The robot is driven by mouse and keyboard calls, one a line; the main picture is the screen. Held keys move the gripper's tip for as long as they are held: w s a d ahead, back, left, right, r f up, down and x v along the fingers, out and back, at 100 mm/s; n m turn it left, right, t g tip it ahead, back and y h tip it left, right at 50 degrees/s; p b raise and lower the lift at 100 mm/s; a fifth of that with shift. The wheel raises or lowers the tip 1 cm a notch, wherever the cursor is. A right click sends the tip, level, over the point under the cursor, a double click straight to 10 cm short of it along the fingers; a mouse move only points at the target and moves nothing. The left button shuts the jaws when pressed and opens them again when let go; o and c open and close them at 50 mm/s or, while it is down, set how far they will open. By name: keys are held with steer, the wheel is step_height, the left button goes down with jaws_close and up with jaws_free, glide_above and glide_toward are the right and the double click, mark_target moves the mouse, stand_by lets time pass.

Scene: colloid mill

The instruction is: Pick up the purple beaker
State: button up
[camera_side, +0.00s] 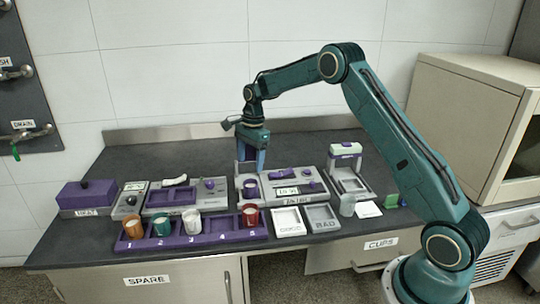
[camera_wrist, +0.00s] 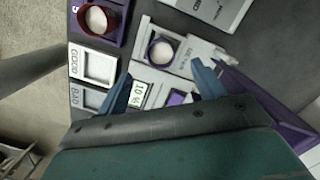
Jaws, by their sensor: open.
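The purple beaker (camera_side: 250,189) stands upright on the left part of the grey mill machine (camera_side: 283,188). In the wrist view the beaker (camera_wrist: 151,47) shows from above as a purple rim around pale contents. My gripper (camera_side: 250,170) points down above the machine, close over the beaker. In the wrist view my gripper (camera_wrist: 161,74) has its two blue fingers spread wide and nothing between them. The beaker lies just beyond the fingertips there, apart from both. The gap in height is hard to judge.
In front, a purple rack (camera_side: 185,240) holds several cups, with a red cup (camera_side: 250,216) nearest the machine. Trays marked GOOD (camera_side: 289,222) and BAD (camera_side: 322,217) lie to the right. A grey-purple device (camera_side: 347,170) stands behind them. A purple box (camera_side: 87,195) is at far left.

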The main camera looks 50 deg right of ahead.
mark_target(250, 183)
steer(key=shift+a+f, duration=0.2)
steer(key=shift+f, duration=4.65)
steer(key=c, duration=1.1)
steer(key=shift+r, duration=0.15)
steer(key=shift+c, duration=0.2)
step_height(250, 183, up, 20)
